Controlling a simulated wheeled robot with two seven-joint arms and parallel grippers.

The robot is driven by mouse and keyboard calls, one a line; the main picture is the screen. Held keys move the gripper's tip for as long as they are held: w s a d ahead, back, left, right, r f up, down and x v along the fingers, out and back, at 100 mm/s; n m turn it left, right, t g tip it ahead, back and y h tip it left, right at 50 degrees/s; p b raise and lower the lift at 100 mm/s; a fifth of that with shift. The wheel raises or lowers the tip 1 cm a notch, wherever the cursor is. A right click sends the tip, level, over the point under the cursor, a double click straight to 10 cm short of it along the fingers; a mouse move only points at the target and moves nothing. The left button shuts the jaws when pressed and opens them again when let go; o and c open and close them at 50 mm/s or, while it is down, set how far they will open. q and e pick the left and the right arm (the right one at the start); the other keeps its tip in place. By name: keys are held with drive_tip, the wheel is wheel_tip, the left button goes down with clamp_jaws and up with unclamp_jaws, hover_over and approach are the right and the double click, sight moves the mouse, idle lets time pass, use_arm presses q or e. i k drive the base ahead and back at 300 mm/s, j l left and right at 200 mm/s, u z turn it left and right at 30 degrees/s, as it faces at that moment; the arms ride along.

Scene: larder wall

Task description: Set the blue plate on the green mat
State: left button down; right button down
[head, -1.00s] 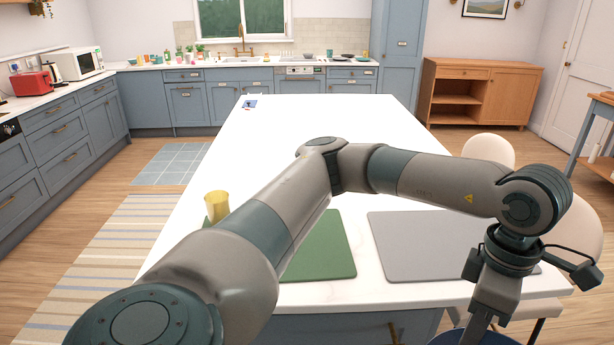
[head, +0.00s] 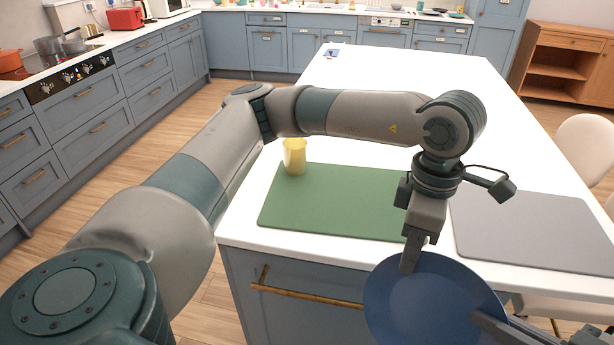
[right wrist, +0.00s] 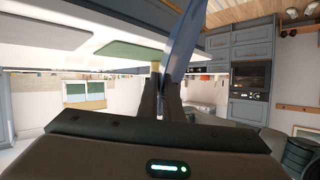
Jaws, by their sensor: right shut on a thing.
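The blue plate (head: 425,300) is off the table's front edge, tilted, at the bottom of the head view; its lower part is cut off. My right gripper (head: 492,323) is shut on its right rim; the plate shows edge-on in the right wrist view (right wrist: 180,45). My left gripper (head: 411,258) overlaps the plate's upper rim; its jaws show side-on, so I cannot tell whether they grip it. The green mat (head: 330,205) lies flat near the table's front edge, partly behind my left arm; it also shows in the right wrist view (right wrist: 130,52).
A yellow cup (head: 294,157) stands at the green mat's back left corner. A grey mat (head: 530,230) lies to the right on the white table (head: 400,75). Cabinet fronts with a brass handle (head: 300,292) are below the table's edge. A chair (head: 585,150) stands at right.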

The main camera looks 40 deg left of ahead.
sight(359, 214)
drive_tip(key=u, duration=0.7)
drive_tip(key=i, duration=0.1)
drive_tip(key=u, duration=0.05)
